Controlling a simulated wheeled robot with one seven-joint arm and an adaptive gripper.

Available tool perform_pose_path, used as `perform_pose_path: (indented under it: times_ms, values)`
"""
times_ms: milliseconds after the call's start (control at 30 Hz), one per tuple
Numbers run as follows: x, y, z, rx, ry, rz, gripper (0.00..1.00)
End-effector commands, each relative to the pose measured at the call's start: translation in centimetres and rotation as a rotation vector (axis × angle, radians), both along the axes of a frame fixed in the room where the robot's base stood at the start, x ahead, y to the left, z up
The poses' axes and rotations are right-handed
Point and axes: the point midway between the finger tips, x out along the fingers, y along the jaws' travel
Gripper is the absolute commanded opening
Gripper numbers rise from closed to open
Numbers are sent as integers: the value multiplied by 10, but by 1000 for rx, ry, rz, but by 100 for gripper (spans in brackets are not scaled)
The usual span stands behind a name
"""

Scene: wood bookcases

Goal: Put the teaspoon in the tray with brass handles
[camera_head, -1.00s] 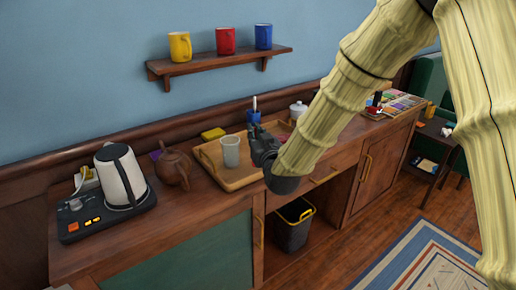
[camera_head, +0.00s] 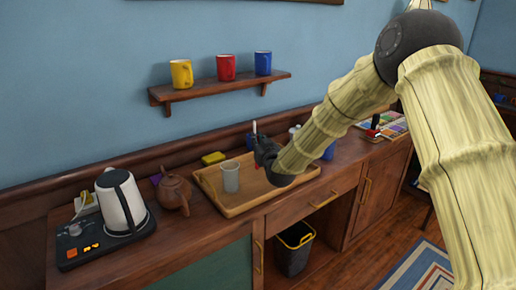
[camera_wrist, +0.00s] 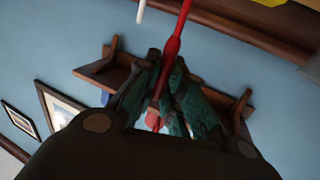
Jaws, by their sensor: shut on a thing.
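The wooden tray (camera_head: 249,197) lies on the sideboard, with a grey cup (camera_head: 231,178) standing at its left side. My gripper (camera_head: 259,156) is over the tray's back part, right of the cup. In the wrist view my gripper (camera_wrist: 160,90) is shut on a slim red utensil (camera_wrist: 179,28), which looks like the teaspoon's handle. Its far end is out of view and the part between the fingers is partly hidden. A bit of red also shows under the fingers in the head view. The brass handles are too small to make out clearly.
A blue pot (camera_head: 249,139) with a white stick stands behind my gripper. A teapot (camera_head: 174,193) and kettle (camera_head: 121,201) are left of the tray. A yellow block (camera_head: 213,158) lies behind it. A blue mug (camera_head: 329,151) is to the right. The tray's front is clear.

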Motion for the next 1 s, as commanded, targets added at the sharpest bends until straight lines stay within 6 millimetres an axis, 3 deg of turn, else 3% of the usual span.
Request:
perform_pose_path:
  times_ms: [167, 433, 700, 733, 833, 1000]
  values:
    - [10, 0, -1, 0, 1, 0, 0]
    - [9, 0, -34, 1, 1, 0, 0]
    - [9, 0, -37, 0, 0, 0, 0]
    - [9, 0, -37, 0, 0, 0, 14]
    - [9, 0, -36, 0, 0, 0, 32]
    - [9, 0, -36, 0, 0, 0, 32]
